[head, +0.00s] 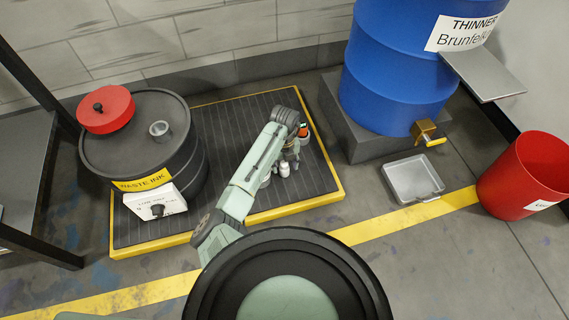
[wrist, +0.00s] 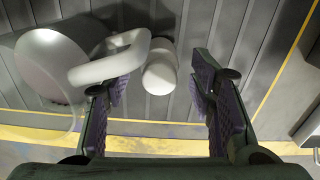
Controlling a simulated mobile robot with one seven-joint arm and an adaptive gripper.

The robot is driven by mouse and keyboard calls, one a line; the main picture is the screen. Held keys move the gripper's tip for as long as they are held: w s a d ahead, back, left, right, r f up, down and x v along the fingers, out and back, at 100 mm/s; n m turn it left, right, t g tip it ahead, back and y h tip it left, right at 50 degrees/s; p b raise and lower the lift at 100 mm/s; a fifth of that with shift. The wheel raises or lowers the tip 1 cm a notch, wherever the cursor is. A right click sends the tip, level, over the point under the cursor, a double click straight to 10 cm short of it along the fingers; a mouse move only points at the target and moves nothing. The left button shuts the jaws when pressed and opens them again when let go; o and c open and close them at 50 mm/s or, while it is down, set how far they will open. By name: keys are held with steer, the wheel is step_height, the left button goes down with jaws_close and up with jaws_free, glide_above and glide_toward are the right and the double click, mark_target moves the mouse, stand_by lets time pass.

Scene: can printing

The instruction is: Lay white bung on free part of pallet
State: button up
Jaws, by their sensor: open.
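The white bung (wrist: 160,72) rests on the dark ridged deck of the pallet (wrist: 225,25) in the wrist view. In the head view a small white piece, which looks like the bung (head: 284,170), shows just below my gripper (head: 290,152). The yellow-edged pallet (head: 230,110) lies along the wall. In the wrist view my gripper (wrist: 160,92) is open, with its pads apart on either side of the bung and a gap to each. The bung lies between and slightly beyond the fingertips. Whether it touches the pale handle beside it is unclear.
A pale container (wrist: 50,65) with a white loop handle (wrist: 110,58) stands close by the left finger. The black waste ink drum (head: 140,150) with a red lid (head: 106,109) takes up the pallet's left part. Deck right of the bung is bare.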

mark_target(285, 164)
step_height(285, 164, up, 12)
steer(key=p, duration=0.3)
steer(key=shift+r, duration=0.2)
